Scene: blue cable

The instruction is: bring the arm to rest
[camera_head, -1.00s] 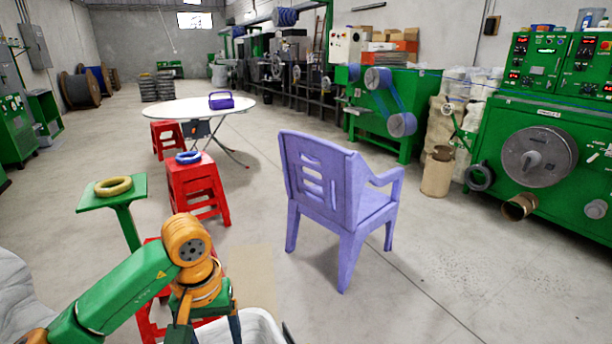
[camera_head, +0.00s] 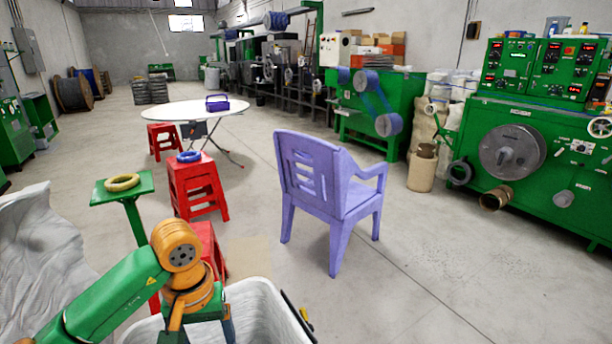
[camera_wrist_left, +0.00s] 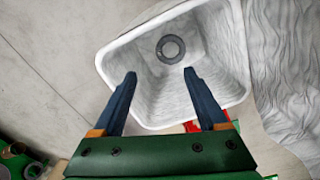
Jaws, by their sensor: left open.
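My left arm comes in from the lower left in the head view. Its gripper (camera_head: 202,330) is over the white bin (camera_head: 262,296) at the bottom edge. In the left wrist view the gripper (camera_wrist_left: 160,75) is open, its two blue fingers apart with nothing between them. Below them is the white bin (camera_wrist_left: 222,62) with a dark ring (camera_wrist_left: 171,39) on its floor. The blue cable coil (camera_head: 189,157) lies on a red stool (camera_head: 192,182), well away from the gripper. My right gripper does not show.
A green stand (camera_head: 133,215) holds a yellow ring (camera_head: 122,177). A purple chair (camera_head: 330,190) stands right of centre. A white round table (camera_head: 180,110) with a purple object (camera_head: 217,103) is farther back. Green machines (camera_head: 535,150) line the right. Floor is clear around the chair.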

